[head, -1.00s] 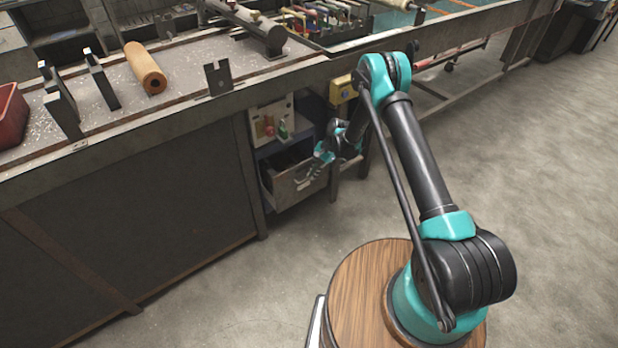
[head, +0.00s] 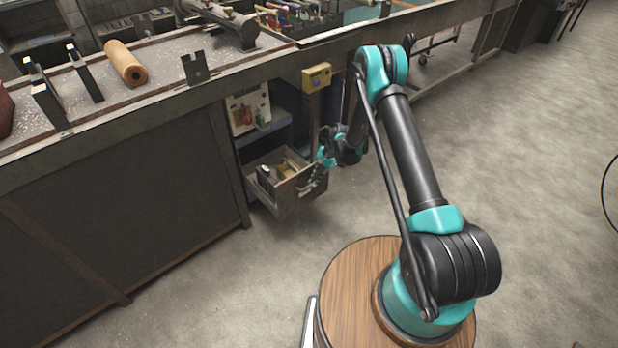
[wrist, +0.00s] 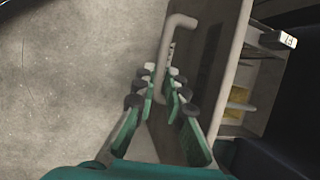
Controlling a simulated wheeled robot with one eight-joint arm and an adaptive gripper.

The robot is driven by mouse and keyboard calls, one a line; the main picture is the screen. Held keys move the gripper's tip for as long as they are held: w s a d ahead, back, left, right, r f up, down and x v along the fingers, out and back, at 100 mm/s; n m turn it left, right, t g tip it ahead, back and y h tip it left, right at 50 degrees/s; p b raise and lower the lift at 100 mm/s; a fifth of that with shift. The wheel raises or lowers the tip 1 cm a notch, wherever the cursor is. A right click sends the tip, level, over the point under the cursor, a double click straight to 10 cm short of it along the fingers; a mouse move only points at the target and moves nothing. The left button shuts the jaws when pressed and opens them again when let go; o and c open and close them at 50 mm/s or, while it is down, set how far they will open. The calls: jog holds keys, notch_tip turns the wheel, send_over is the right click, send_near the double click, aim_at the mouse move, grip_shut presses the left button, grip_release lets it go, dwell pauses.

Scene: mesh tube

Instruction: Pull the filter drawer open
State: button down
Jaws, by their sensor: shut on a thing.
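The filter drawer (head: 290,202) is a grey metal drawer under the bench, and it stands pulled out with its inside and contents showing. Its bar handle (wrist: 175,24) is a pale bent rod on the drawer front (wrist: 219,50) in the wrist view. My gripper (wrist: 160,75) is shut on this handle, with the bar running between its fingers. In the head view my gripper (head: 322,172) is at the drawer's front, and its fingertips are small and partly hidden there.
A white box (wrist: 278,40) and a yellow piece (wrist: 238,96) lie inside the drawer. Above it are a control panel (head: 247,110) and a yellow box (head: 316,77). The workbench (head: 110,125) fills the left. The floor in front of the drawer is clear.

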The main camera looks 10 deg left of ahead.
jog(key=shift+s+d, duration=0.5)
jog(key=shift+d, duration=0.15)
jog(key=c, duration=1.9)
grip_release()
jog(key=shift+o, duration=0.2)
jog(key=v, duration=1.2)
